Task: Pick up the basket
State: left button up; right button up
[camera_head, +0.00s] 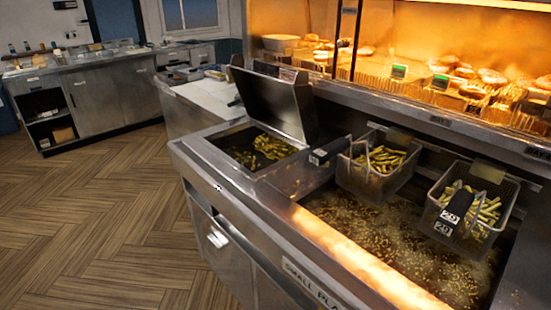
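Two wire frying baskets hold yellow-green fries at the range. The left basket (366,182) hangs at the back of the large fryer vat, its dark handle (327,152) pointing left and toward the front. Neither of my grippers shows in the head view, and nothing is seen touching either basket.
A smaller vat (238,143) with fries has its metal lid (272,103) raised. A lit food display (445,65) runs behind the fryer. The metal front edge (345,250) borders the vat. Open wooden floor (100,220) lies at left, with steel cabinets (110,93) beyond.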

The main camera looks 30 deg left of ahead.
aim_at(373, 167)
jog(key=j+z, duration=0.2)
jog(key=j, duration=0.2)
jog(key=k+j+z, duration=0.15)
jog(key=j, duration=0.2)
jog(key=i+j+z, duration=0.1)
jog(key=j, duration=0.2)
jog(key=i+j+z, duration=0.15)
jog(key=j+z, duration=0.1)
jog(key=j, duration=0.3)
jog(key=i+j, duration=0.25)
jog(key=i+z, duration=0.05)
jog(key=i, duration=0.05)
